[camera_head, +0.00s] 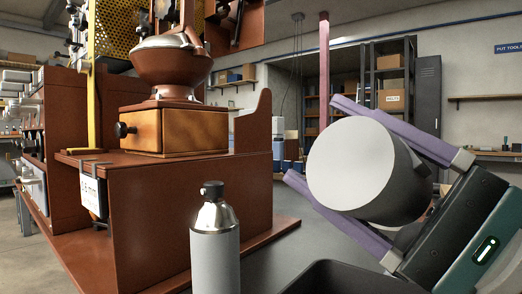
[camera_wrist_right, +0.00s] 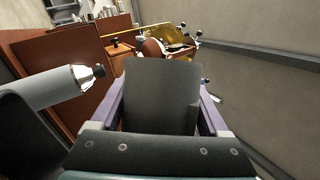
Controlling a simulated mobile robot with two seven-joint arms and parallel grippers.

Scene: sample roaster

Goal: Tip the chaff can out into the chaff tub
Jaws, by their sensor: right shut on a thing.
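My right gripper (camera_head: 312,139) comes in from the lower right and is shut on the chaff can, a pale grey cylinder (camera_head: 352,165), with a purple finger on each side. The can is tilted on its side in the air, and a plain round end faces the head camera; its other end is hidden. The can (camera_wrist_right: 162,95) also fills the middle of the right wrist view between the fingers. A black, open-topped container (camera_head: 335,281), seemingly the chaff tub, shows at the bottom edge below the can; its inside is mostly out of view. My left gripper is not in view.
A grey bottle with a black cap (camera_head: 215,245) stands left of the black container. A red-brown roaster bench (camera_head: 190,225) with a wooden box and funnel (camera_head: 172,130) fills the left. Shelves (camera_head: 390,75) stand far behind. The space around the can is clear.

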